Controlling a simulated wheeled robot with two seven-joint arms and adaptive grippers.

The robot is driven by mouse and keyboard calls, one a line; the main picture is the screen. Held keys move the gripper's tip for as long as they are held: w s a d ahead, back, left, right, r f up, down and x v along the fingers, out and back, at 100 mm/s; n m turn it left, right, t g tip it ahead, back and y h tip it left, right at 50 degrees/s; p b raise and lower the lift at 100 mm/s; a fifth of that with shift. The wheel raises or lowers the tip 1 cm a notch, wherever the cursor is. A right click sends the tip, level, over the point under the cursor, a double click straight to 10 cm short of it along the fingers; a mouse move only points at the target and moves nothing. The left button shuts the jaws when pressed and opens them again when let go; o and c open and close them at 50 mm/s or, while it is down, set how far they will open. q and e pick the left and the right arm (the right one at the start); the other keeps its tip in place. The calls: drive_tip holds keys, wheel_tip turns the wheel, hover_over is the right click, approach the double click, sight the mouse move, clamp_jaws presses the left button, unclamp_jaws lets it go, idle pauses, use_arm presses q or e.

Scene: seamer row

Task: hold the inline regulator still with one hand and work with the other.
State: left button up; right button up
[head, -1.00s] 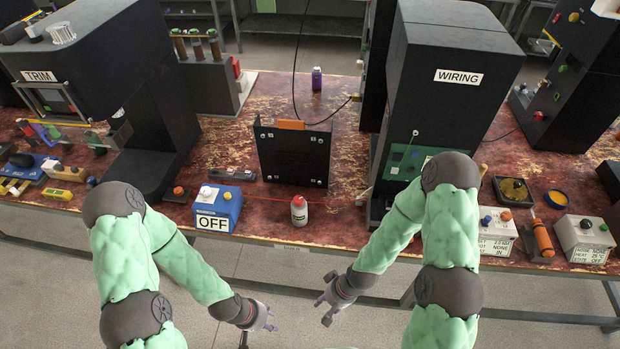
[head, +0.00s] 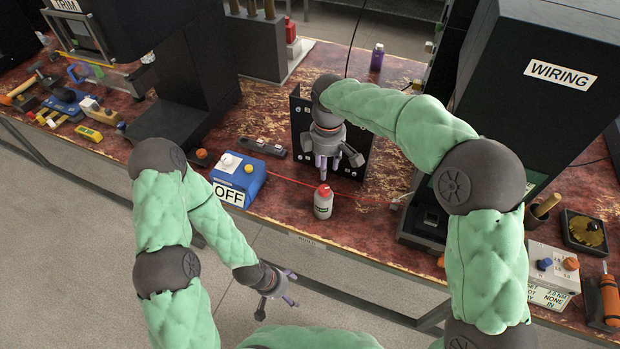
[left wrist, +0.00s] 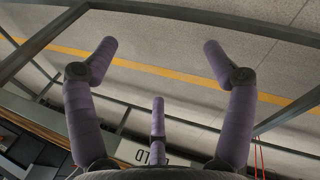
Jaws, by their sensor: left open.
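I cannot pick out the inline regulator for certain. A thin red line (head: 290,181) runs along the bench from near the blue OFF box (head: 238,180) toward the WIRING machine. My right gripper (head: 333,172) points down in front of the black upright panel (head: 299,112), above and behind the red-capped bottle (head: 323,203). Its fingers overlap one another, so its opening and any contact are unclear. My left gripper (head: 283,297) is open and empty, out in front of the bench edge; in the left wrist view its spread fingers (left wrist: 158,95) show only floor and bench frame between them.
The WIRING machine (head: 540,90) stands at right and the dark TRIM machine (head: 135,35) at left. A dark bar with buttons (head: 262,148) lies behind the OFF box. A purple bottle (head: 377,57) stands at the back. The bench's front strip around the red-capped bottle is clear.

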sight(318, 208)
use_arm(q)
drive_tip(key=w+d+r+m+t+h, duration=0.25)
drive_tip(key=w+d+r+m, duration=0.2)
drive_tip(key=r, duration=0.25)
drive_tip(key=w+d+r+m+t+h, duration=0.2)
drive_tip(key=w+d+r+m+h, duration=0.15)
drive_tip(key=w+r+m, duration=0.2)
drive_tip(key=w+a+r+m, duration=0.1)
drive_tip(key=w+a+r, duration=0.1)
drive_tip(key=w+a+r+m+t+h, duration=0.1)
drive_tip(key=w+a+r, duration=0.1)
drive_tip(key=w+a+r+m+t, duration=0.1)
drive_tip(key=w+a+r, duration=0.1)
drive_tip(key=w+a, duration=0.1)
drive_tip(key=shift+m, duration=0.3)
drive_tip(key=x, duration=1)
drive_tip(key=shift+w+d+f, duration=0.1)
drive_tip(key=shift+w+d, duration=0.05)
drive_tip(key=shift+d, duration=0.15)
drive_tip(key=c, duration=1)
